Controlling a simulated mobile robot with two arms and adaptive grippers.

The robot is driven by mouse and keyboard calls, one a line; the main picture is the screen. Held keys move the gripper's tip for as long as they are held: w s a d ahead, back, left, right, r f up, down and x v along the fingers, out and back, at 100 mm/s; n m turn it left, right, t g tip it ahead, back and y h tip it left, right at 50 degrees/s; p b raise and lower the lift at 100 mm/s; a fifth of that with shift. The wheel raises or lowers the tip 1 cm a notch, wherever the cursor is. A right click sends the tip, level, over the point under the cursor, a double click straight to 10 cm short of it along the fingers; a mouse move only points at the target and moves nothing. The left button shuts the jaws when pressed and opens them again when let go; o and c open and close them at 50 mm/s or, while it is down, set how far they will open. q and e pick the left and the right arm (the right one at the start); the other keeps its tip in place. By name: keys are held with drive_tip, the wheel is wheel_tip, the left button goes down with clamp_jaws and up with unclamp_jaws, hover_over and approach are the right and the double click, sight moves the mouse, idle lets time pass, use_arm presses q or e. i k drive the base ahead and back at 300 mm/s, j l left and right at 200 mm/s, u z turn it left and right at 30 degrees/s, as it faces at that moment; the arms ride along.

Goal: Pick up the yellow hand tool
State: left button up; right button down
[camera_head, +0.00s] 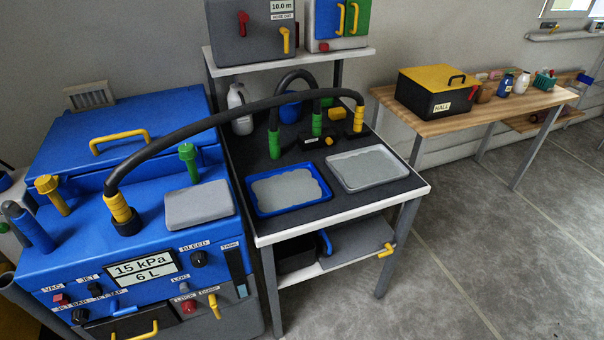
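A yellow tool (52,193) with a wide round head and a narrower shaft stands slightly tilted at the left of the blue machine (70,240). A blue tool with a dark grey end (30,228) leans just left of it. A green tool (189,161) with a round head stands farther right on the machine. Other yellow parts show too: a ribbed yellow hose end (119,208) on the machine and another yellow piece (359,119) on the dark bench. Neither of my grippers is in view.
A thick black hose (220,120) arches from the machine to the bench. The dark bench holds a blue tray (252,197) and a white tray (330,171). A wooden table (440,120) stands at the right. The grey floor at the right is clear.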

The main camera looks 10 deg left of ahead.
sight(359, 130)
drive_tip(key=u, duration=0.45)
drive_tip(key=i+l+u, duration=0.15)
drive_tip(key=l+u, duration=0.15)
drive_tip(key=i+l+u, duration=0.15)
drive_tip(key=l+u, duration=0.2)
drive_tip(key=i+l+u, duration=0.1)
drive_tip(key=l+u, duration=0.2)
drive_tip(key=l, duration=0.1)
